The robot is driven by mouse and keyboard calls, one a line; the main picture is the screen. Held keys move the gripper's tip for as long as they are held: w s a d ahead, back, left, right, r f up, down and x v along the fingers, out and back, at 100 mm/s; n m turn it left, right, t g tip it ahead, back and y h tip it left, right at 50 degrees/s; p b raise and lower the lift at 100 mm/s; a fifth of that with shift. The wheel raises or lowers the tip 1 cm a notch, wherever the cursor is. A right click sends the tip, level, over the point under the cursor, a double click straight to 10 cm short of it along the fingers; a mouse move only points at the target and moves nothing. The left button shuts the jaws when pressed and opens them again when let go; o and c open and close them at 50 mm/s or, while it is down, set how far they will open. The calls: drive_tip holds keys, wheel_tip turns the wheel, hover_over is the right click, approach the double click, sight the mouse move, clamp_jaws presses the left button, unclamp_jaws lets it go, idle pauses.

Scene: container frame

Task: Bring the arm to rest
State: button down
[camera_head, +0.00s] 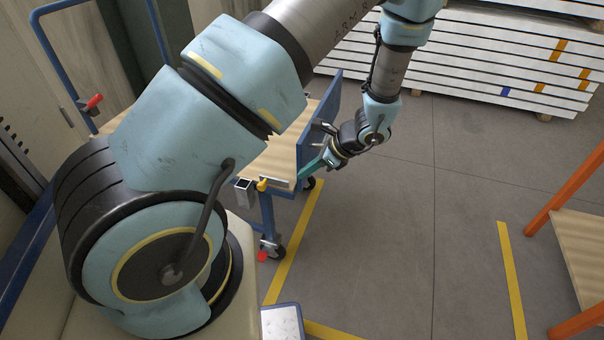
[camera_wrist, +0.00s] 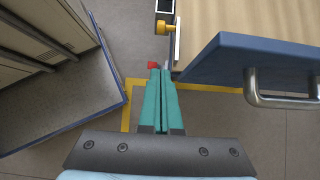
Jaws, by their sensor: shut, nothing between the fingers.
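My gripper (camera_head: 304,176) hangs at the end of my bent arm beside the blue panel of a cart in the head view. In the wrist view its two teal fingers (camera_wrist: 160,74) lie together, shut with nothing between them. The cart has a wooden top (camera_head: 268,160) and an upright blue panel (camera_head: 318,122). In the wrist view the blue panel (camera_wrist: 235,60) with its metal handle (camera_wrist: 283,98) is just right of the fingers. I cannot tell whether the fingers touch the cart.
A yellow knob (camera_head: 262,185) sits on the cart's corner. White stacked boards (camera_head: 470,55) lie at the back. An orange-framed rack (camera_head: 580,240) stands at the right. Yellow floor lines (camera_head: 512,280) run across open grey floor (camera_head: 410,230). In the wrist view, a blue-edged grey surface (camera_wrist: 60,95) is left.

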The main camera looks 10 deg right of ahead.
drive_tip(key=shift+r, duration=0.1)
idle(0.3)
drive_tip(key=s+a+r+n+g+h+p, duration=0.1)
drive_tip(key=s+a+r+n+h+p, duration=0.1)
drive_tip(key=a+r+n, duration=0.7)
drive_tip(key=s+a+r+n+g+h+p, duration=0.1)
drive_tip(key=s+a+r+n+h, duration=0.2)
drive_tip(key=r+n, duration=1)
drive_tip(key=a+r+h, duration=0.2)
drive_tip(key=a, duration=0.3)
drive_tip(key=shift+s+a+r+p, duration=0.35)
drive_tip(key=shift+s+r+p, duration=0.05)
